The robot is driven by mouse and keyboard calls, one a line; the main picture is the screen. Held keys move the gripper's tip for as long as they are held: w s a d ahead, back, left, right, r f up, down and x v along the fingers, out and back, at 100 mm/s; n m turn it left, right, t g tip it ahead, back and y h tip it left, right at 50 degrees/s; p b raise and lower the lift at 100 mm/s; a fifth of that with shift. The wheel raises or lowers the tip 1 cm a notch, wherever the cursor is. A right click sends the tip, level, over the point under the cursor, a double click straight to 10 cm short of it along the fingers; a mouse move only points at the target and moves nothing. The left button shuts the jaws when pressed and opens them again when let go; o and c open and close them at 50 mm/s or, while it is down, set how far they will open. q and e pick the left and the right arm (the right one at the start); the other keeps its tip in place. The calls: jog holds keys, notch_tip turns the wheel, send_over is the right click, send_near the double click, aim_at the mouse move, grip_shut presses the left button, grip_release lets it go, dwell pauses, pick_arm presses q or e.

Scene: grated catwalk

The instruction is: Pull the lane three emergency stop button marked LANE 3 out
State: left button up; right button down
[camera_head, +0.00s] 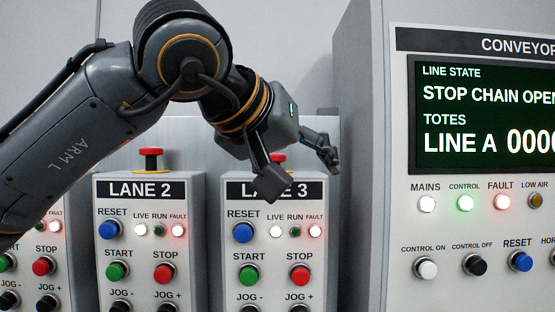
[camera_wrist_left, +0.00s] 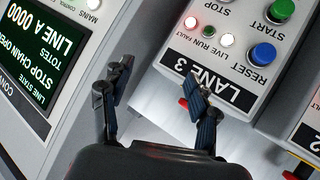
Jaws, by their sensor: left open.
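The LANE 3 panel box (camera_head: 230,215) stands in the middle of the head view, its label partly covered by my gripper. Its red emergency stop button (camera_head: 278,157) sits on top, mostly hidden behind my left gripper (camera_head: 300,170). My left gripper is open, with its fingers spread around the button's area in the head view; contact cannot be told. In the left wrist view, the gripper (camera_wrist_left: 152,98) points at the LANE 3 box (camera_wrist_left: 210,60). A bit of the red button (camera_wrist_left: 184,103) shows beside the right finger. My right gripper is not in view.
The LANE 2 box (camera_head: 110,232) with its own red emergency stop (camera_head: 151,160) stands to the left. A conveyor cabinet (camera_head: 395,225) with a screen (camera_head: 480,115) reading STOP CHAIN OPEN rises on the right. A grey wall panel (camera_head: 190,130) is behind the boxes.

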aim_at(274, 158)
pick_arm(q)
jog(key=a+r+t+y, duration=0.3)
jog(key=a+r+y, duration=0.1)
jog(key=a+r, duration=0.25)
jog(key=p+x, duration=0.2)
jog(key=x, duration=1)
jog(key=shift+w+f+p, duration=0.2)
jog(key=shift+p, duration=0.15)
jog(key=shift+w+d+f, duration=0.2)
jog(key=shift+w+f, duration=0.1)
jog(key=shift+w, duration=0.3)
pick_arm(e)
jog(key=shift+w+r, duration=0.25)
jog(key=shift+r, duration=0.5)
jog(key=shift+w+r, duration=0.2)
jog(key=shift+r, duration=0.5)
